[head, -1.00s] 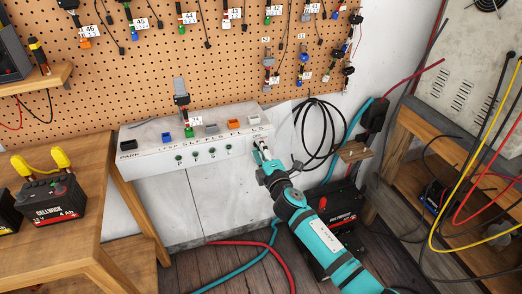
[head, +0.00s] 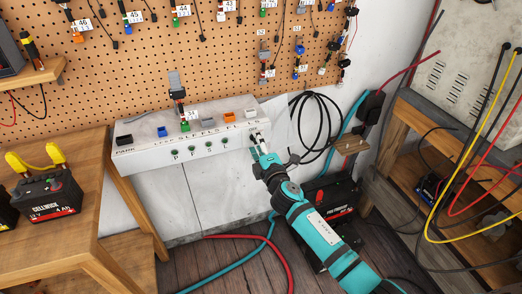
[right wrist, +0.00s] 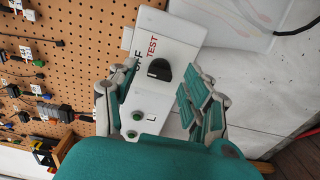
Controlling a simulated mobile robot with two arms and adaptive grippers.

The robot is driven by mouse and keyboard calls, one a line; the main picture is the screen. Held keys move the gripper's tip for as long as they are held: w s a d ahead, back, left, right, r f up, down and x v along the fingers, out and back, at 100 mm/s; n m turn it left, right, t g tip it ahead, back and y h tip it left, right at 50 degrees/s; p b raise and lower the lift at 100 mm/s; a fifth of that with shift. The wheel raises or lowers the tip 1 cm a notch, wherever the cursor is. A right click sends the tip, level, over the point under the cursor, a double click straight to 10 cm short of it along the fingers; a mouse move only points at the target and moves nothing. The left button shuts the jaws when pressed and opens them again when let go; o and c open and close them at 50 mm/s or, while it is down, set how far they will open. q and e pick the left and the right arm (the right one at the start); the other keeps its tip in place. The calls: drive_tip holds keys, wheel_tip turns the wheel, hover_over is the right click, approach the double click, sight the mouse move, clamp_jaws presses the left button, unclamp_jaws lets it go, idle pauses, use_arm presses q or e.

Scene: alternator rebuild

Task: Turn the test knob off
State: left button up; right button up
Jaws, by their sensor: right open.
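The black test knob (right wrist: 158,70) sits on the end of a white test box (head: 165,161), beside the red word TEST and a dark, partly hidden label ending in F. I cannot tell which mark the knob points to. My right gripper (right wrist: 158,86) is open, with one teal-padded finger on each side of the knob. I see no clear contact. In the head view my right gripper (head: 257,143) is at the right end of the box front and hides the knob. My left gripper is not in view.
Green buttons (head: 192,150) line the box front, and coloured connectors (head: 229,117) sit on top. A pegboard (head: 150,75) hangs behind. A wooden bench with a battery (head: 48,194) is at left. Black cable coils (head: 318,125) hang right of the box.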

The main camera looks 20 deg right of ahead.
drive_tip(key=s, duration=1.1)
drive_tip(key=shift+s+d, duration=0.2)
drive_tip(key=shift+s, duration=0.2)
drive_tip(key=shift+f, duration=0.1)
drive_tip(key=s+d+f+m+g+p, duration=0.1)
drive_tip(key=s+f+m+g, duration=0.2)
drive_tip(key=f, duration=0.7)
drive_tip(key=s+d+f+m+g, duration=0.15)
drive_tip(key=s+f, duration=0.35)
drive_tip(key=f, duration=0.6)
drive_tip(key=s+d+f+m+g+p, duration=0.1)
drive_tip(key=s+f+m+g, duration=0.25)
drive_tip(key=f, duration=0.65)
drive_tip(key=s+f+m+g, duration=0.2)
drive_tip(key=s+f, duration=0.4)
drive_tip(key=s, duration=0.6)
drive_tip(key=s+f+m+g+p, duration=0.1)
drive_tip(key=s+f+m+g, duration=0.2)
drive_tip(key=s, duration=0.9)
drive_tip(key=s+f+m+g+p, duration=0.1)
drive_tip(key=s+f+m+g, duration=0.2)
drive_tip(key=s+f, duration=0.7)
drive_tip(key=s+g, duration=0.1)
drive_tip(key=s, duration=0.2)
drive_tip(key=shift+a+h, duration=0.15)
drive_tip(key=shift+h, duration=0.15)
